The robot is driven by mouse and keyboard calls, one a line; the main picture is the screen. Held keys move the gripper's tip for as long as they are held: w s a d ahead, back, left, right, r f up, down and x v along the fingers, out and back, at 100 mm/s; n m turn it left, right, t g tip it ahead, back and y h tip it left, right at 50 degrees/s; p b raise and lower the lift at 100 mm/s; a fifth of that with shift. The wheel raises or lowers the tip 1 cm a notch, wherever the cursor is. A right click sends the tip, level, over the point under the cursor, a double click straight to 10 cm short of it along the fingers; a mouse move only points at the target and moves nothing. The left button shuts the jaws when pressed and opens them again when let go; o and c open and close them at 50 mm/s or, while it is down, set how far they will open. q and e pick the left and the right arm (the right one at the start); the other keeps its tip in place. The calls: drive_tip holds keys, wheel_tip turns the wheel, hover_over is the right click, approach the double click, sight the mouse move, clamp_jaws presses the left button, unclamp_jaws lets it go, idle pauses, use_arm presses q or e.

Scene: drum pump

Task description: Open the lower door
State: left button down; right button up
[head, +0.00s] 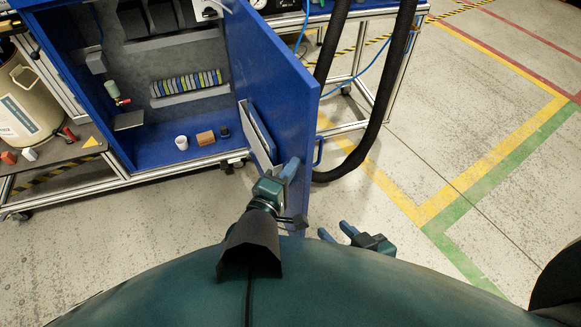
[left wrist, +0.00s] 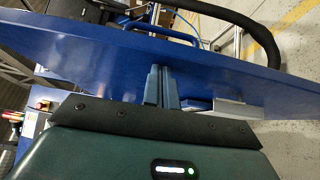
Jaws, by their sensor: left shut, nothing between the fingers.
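The blue lower door (head: 283,75) stands swung open from the blue cabinet (head: 75,70), its edge facing me. A blue bar handle (head: 319,151) is on the door's outer face; it also shows beyond the door's top edge in the left wrist view (left wrist: 160,32). My left gripper (head: 290,168) is on the inner side of the door, by its near end. Its fingers (left wrist: 161,86) are shut and empty, pointing at the door panel (left wrist: 90,75); I cannot tell if they touch it. My right gripper (head: 337,231) is low, right of the door, fingers apart and empty.
Inside the cabinet are a white cup (head: 181,142), a brown block (head: 205,138) and a row of coloured pieces (head: 187,83). A thick black hose (head: 370,140) hangs right of the door. A beige drum (head: 28,105) stands left. Floor at right is clear.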

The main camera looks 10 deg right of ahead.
use_arm(q)
drive_tip(key=shift+s, duration=0.1)
drive_tip(key=v, duration=1.3)
drive_tip(key=shift+p, duration=0.3)
drive_tip(key=shift+a, duration=0.1)
